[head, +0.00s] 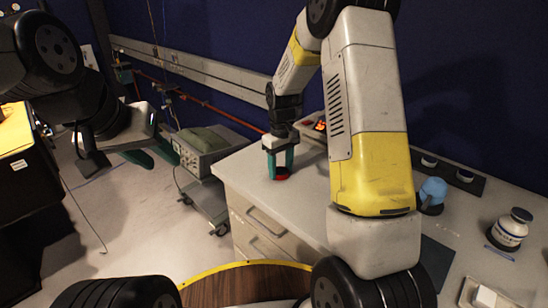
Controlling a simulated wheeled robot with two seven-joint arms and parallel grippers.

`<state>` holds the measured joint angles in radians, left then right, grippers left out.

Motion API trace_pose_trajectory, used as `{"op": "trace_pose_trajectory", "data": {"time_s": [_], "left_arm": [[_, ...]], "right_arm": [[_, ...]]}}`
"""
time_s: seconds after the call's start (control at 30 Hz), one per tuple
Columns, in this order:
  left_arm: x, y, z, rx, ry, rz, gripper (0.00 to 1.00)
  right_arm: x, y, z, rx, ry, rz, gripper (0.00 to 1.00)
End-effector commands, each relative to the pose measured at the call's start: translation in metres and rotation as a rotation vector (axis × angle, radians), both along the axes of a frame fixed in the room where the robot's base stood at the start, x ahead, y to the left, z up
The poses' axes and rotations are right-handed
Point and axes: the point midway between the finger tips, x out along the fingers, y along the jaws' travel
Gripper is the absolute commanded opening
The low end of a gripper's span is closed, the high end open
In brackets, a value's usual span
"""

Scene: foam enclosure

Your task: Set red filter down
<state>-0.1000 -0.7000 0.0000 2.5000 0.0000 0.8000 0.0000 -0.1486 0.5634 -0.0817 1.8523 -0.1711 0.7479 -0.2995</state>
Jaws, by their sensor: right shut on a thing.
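The red filter (281,174) is a small red piece low between the teal fingers of my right gripper (280,172). That gripper is shut on it and points down over the left end of the white countertop (250,160). The filter is at or very close to the counter surface; I cannot tell if it touches. Most of it is hidden by the fingers. My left gripper (152,157) hangs at the left over the floor, away from the counter, with its teal fingers apart and nothing seen between them.
A device with a red lit display (320,126) stands behind the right gripper. A blue-domed item (432,192) and a white jar (510,230) stand at the right. A cart with a grey instrument (203,148) stands left of the counter. My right arm hides mid-counter.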

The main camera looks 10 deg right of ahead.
Motion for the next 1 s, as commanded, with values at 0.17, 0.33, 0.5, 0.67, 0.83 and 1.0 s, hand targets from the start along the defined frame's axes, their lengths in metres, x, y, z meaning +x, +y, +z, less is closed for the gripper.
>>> {"op": "trace_pose_trajectory", "data": {"time_s": [0.17,0.33,0.5,0.67,0.83,1.0], "left_arm": [[0.000,0.000,0.000,0.000,0.000,0.000,0.36],[0.000,0.000,0.000,0.000,0.000,0.000,0.36],[0.000,0.000,0.000,0.000,0.000,0.000,0.36],[0.000,0.000,0.000,0.000,0.000,0.000,0.36],[0.000,0.000,0.000,0.000,0.000,0.000,0.36],[0.000,0.000,0.000,0.000,0.000,0.000,0.36]], "right_arm": [[0.000,0.000,-0.001,0.000,0.000,0.000,0.10],[0.000,0.000,-0.002,0.000,0.000,0.000,0.71],[0.000,0.000,-0.002,0.000,0.000,0.000,0.71],[0.000,0.000,-0.001,0.000,0.000,0.000,0.71],[0.001,0.000,0.016,0.001,-0.004,0.000,0.71],[0.001,0.000,0.053,0.001,-0.005,0.000,0.71]]}}
